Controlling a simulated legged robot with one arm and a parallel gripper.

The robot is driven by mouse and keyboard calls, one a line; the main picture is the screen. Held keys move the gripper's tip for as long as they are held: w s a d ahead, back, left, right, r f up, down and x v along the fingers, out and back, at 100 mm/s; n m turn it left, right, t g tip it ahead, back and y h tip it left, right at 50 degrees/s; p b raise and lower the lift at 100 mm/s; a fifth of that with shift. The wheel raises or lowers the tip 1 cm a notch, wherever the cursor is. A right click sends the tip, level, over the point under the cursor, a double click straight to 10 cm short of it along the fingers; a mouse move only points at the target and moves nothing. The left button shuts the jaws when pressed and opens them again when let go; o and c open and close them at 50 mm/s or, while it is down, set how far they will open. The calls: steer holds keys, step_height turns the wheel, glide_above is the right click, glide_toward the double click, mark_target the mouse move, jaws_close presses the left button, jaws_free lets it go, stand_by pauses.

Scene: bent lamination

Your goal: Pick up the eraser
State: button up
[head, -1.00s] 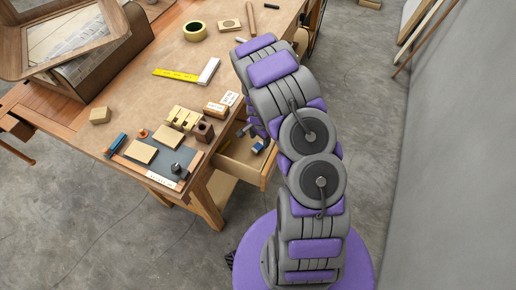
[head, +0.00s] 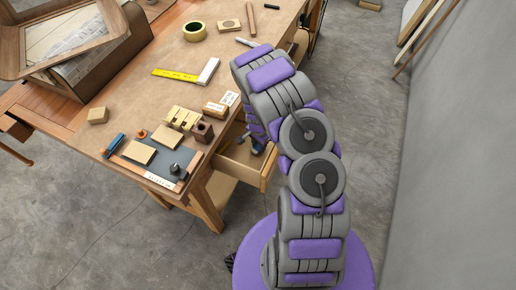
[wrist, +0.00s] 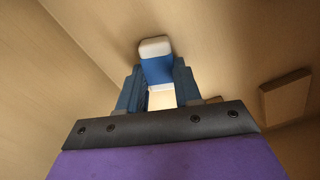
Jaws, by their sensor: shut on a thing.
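The eraser, white at its end with a blue sleeve (wrist: 156,68), is between the two dark blue fingers of my gripper (wrist: 159,82) in the wrist view. The fingers are shut on its sides, and its white end sticks out past them. In the head view my gripper (head: 256,146) is down inside the open drawer (head: 268,172) at the workbench's right side. The eraser cannot be made out there. Whether it touches the drawer floor is not clear.
A small wooden block (wrist: 286,97) lies at the right in the wrist view, with light wooden drawer walls around. The workbench (head: 135,90) above holds a tape roll (head: 194,31), a yellow-bladed square (head: 176,75), small boxes and a dark mat. Open floor lies right of my arm.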

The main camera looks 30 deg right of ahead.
steer(key=shift+c, duration=1.4)
step_height(320, 180, up, 10)
steer(key=p, duration=0.2)
